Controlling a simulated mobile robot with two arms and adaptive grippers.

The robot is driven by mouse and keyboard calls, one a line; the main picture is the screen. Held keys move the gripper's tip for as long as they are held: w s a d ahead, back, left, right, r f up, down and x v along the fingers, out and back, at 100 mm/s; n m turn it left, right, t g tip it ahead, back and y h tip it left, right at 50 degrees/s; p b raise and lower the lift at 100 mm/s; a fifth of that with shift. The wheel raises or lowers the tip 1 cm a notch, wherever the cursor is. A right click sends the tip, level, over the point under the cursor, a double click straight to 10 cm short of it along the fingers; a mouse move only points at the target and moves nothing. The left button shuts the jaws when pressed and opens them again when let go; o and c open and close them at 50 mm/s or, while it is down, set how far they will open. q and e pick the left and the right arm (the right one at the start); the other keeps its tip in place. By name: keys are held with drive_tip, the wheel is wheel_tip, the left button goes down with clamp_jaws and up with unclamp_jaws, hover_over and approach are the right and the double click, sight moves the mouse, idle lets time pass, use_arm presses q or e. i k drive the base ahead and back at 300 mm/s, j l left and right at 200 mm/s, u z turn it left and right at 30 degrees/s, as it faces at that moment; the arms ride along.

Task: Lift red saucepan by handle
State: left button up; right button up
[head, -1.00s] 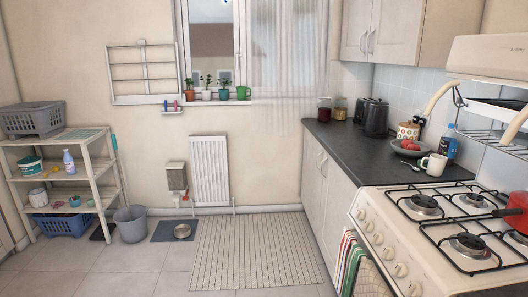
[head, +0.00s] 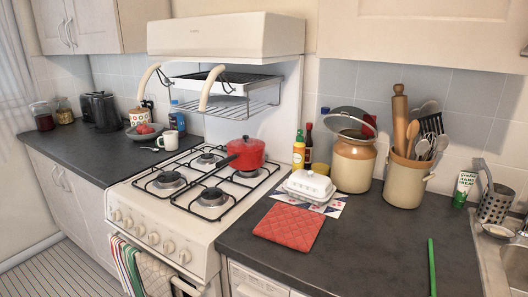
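The red saucepan (head: 246,153) sits upright on the back right part of the white gas stove (head: 160,222). Its dark handle (head: 220,164) points toward the front left, out over the hob grates. A red lid or rim with a small dark knob shows on top. Neither of my grippers shows in the head view, and nothing is touching the saucepan.
A grill pan rack (head: 225,95) with pale curved handles hangs above the hob, under a hood.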

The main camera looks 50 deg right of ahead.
sight(255, 160)
drive_tip(key=z, duration=1.4)
drive_tip(key=i+j+z, duration=0.15)
drive_tip(key=j, duration=0.1)
